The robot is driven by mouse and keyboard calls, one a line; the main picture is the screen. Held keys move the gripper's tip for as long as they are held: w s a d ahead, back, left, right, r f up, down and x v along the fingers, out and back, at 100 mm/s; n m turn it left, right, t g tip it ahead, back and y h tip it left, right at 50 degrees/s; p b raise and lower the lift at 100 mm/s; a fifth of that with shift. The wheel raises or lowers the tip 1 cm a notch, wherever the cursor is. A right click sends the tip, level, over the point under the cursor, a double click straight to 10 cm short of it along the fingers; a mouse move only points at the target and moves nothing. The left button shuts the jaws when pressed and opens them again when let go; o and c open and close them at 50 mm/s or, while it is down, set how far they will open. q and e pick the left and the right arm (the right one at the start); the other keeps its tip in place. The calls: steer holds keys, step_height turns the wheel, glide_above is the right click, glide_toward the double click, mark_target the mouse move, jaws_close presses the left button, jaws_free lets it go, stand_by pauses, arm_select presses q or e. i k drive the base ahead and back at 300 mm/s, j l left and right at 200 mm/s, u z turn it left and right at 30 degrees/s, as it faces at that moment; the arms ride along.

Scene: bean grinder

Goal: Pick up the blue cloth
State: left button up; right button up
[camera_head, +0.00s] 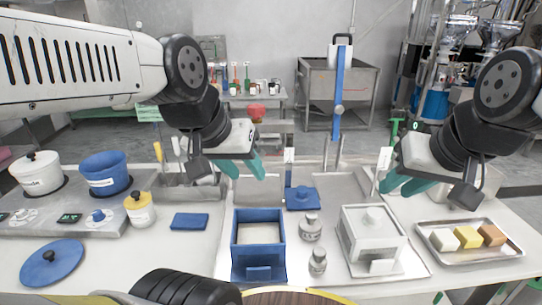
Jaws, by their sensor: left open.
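The blue cloth (189,221) is a small, flat, dark blue rectangle lying on the white counter, left of the blue box. My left gripper (243,169) has teal fingers. It is open and empty, above the counter, up and to the right of the cloth in the picture and apart from it. My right gripper (402,184) is on the right side, near the white box and far from the cloth. Its teal fingers are spread with nothing seen between them.
A yellow-lidded jar (140,210) stands left of the cloth, and an open blue box (259,264) stands to its right. A blue lid (52,263) lies at front left. A white box (371,240) and a tray of blocks (433,247) are on the right.

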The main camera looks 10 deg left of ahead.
mark_target(182, 221)
steer(key=u, duration=1.3)
steer(key=i+j+z, duration=0.15)
steer(key=j, duration=0.25)
steer(key=i+j+z, duration=0.15)
steer(key=j, duration=0.3)
steer(key=j+z, duration=0.15)
steer(key=j, duration=0.3)
